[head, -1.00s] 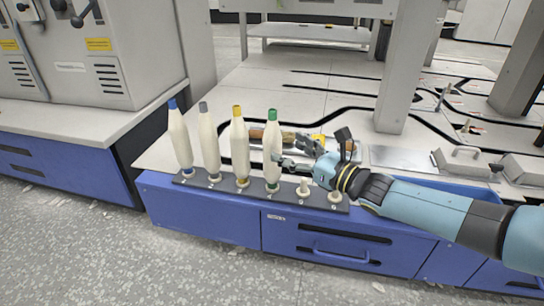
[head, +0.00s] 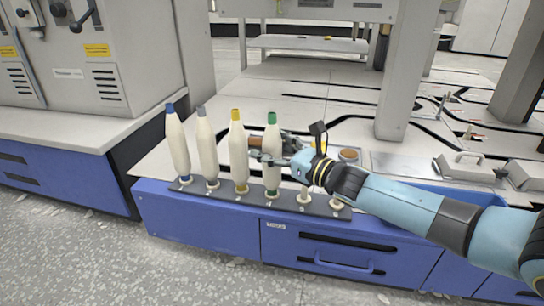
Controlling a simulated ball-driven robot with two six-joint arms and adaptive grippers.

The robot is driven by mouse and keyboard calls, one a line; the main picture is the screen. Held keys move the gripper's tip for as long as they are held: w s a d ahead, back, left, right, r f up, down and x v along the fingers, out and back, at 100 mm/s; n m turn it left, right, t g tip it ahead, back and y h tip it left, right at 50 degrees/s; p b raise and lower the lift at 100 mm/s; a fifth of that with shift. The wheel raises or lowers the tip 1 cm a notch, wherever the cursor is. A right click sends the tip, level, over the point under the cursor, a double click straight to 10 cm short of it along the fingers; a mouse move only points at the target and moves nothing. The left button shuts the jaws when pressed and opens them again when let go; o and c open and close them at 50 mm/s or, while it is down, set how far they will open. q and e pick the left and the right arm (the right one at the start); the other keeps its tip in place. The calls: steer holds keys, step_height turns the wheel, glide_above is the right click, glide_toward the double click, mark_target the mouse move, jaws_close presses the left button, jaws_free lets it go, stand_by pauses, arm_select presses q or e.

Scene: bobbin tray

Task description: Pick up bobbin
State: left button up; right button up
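Several cream bobbins stand upright in a row on a dark peg tray (head: 225,193). Their tips are blue (head: 178,148), grey (head: 207,148), yellow (head: 238,150) and green (head: 272,128). The two pegs at the right end, one (head: 304,196) and another (head: 337,203), carry no bobbin. My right gripper (head: 270,148) is at the middle of the green-tipped bobbin. One finger passes in front of it and the other shows behind it, spread apart. Contact with the bobbin cannot be made out. The bobbin still stands on its peg. My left gripper is out of view.
The tray lies along the front edge of a pale worktop (head: 158,165) above blue drawers (head: 330,250). A brown cylindrical object (head: 348,155) lies behind my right wrist. Metal lids (head: 465,163) and a grey pillar (head: 405,90) stand further right.

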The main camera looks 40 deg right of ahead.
steer(key=c, duration=1.3)
